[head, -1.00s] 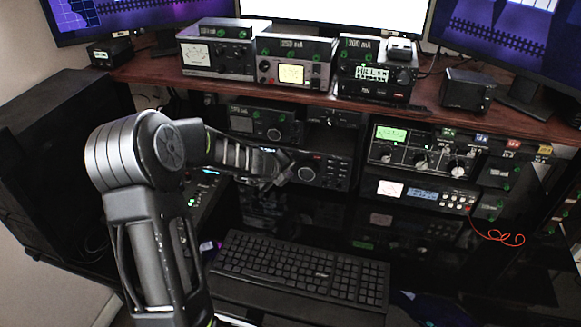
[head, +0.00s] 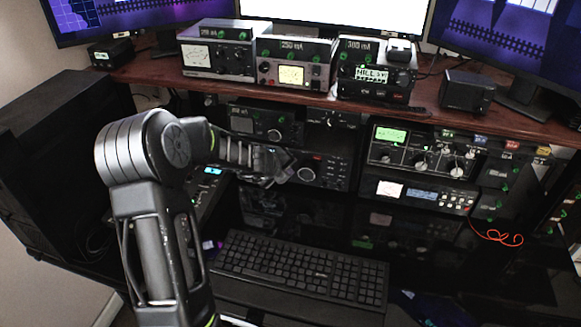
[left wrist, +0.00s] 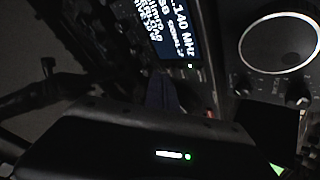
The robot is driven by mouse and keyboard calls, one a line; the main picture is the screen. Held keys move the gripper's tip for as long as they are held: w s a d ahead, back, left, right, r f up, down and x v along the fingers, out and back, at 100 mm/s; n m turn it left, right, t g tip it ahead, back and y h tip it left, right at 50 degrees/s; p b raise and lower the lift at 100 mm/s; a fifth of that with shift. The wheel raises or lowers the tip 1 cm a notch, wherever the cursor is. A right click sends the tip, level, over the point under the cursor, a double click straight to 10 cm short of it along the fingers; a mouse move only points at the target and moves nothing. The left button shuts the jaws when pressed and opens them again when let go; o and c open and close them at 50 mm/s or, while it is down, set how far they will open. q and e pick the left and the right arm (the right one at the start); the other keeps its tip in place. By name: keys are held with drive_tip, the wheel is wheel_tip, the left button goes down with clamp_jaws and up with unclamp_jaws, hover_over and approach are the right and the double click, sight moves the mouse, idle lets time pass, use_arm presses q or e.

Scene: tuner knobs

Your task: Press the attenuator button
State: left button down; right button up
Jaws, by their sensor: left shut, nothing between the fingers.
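A dark radio with a large round tuning knob (head: 306,174) sits on the shelf under the desk top. I cannot pick out the attenuator button; small controls are dark or hidden. My right gripper is not in view.
A keyboard (head: 300,268) lies below the radios. Another dark radio (head: 265,122) sits above and left of the gripper. A wide panel with a green meter (head: 391,134) stands to the right. The wooden desk top (head: 300,92) overhangs the shelf.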

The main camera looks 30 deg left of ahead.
use_arm(q)
drive_tip(key=shift+w, duration=0.15)
idle(0.4)
drive_tip(key=shift+s+d+b, duration=0.2)
drive_tip(key=shift+s+b, duration=0.25)
drive_tip(key=shift+s, duration=0.3)
drive_tip(key=shift+s, duration=0.1)
drive_tip(key=s, duration=0.1)
drive_tip(key=s+d+b, duration=0.1)
drive_tip(key=s, duration=0.1)
drive_tip(key=s+b, duration=0.1)
drive_tip(key=shift+s+d, duration=0.25)
drive_tip(key=shift+d, duration=0.1)
drive_tip(key=shift+r, duration=0.1)
idle(0.5)
